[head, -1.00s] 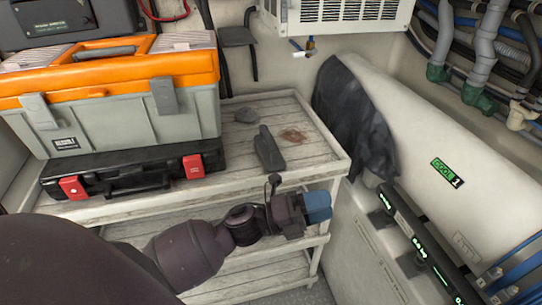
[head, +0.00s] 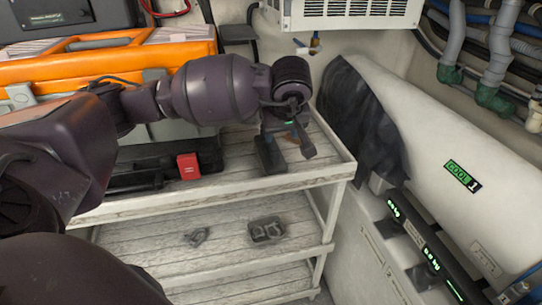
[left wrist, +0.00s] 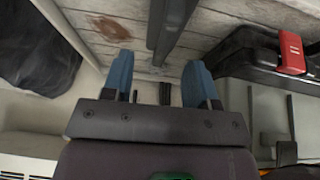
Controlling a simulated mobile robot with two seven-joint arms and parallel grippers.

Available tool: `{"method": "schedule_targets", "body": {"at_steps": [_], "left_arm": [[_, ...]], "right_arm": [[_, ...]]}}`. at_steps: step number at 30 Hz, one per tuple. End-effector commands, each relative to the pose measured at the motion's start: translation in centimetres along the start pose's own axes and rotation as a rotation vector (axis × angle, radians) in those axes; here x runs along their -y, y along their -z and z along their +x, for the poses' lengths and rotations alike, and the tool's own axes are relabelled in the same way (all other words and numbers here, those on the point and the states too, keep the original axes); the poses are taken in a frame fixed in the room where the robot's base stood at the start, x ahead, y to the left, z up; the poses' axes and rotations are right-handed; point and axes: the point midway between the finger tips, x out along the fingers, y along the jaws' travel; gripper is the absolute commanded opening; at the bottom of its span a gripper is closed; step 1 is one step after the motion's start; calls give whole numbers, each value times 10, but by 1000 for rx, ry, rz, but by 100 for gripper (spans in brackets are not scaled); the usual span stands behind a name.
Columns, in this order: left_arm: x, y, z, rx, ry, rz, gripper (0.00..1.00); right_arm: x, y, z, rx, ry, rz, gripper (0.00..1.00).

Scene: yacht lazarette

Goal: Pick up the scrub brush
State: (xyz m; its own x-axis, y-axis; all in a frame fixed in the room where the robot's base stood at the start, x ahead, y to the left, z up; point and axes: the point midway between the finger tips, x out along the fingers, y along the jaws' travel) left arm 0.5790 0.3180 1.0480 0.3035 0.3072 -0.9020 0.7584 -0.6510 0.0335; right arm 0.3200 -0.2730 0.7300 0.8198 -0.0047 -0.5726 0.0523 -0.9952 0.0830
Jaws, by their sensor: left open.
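A dark, elongated object that looks like the scrub brush (head: 268,154) lies on the cart's white slatted top shelf, right of the black case. In the head view my left arm and gripper (head: 290,135) are over it and hide part of it. In the left wrist view the brush (left wrist: 173,24) shows as a dark bar beyond the gap between my two blue fingertips. My left gripper (left wrist: 160,75) is open, with nothing between its fingers. My right gripper is not in view.
Two small grey items, one a tray-like piece (head: 266,230), lie on the shelf below. A white tank with dark cloth (head: 358,115) borders the cart's right.

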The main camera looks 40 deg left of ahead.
Motion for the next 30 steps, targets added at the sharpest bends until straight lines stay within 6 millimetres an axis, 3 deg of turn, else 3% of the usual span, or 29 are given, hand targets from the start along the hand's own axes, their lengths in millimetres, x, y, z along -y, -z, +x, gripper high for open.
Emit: {"method": "schedule_targets", "body": {"at_steps": [3,7,15,23,30], "left_arm": [[4,15,-4,-67,28,13,53],[5,19,4,-78,36,14,53],[6,21,41,-75,35,13,53],[8,24,56,-76,32,13,53],[12,31,87,-72,34,13,53]], "right_arm": [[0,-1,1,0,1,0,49],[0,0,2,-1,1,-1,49],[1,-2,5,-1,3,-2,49],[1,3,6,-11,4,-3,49],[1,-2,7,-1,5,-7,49]]}}
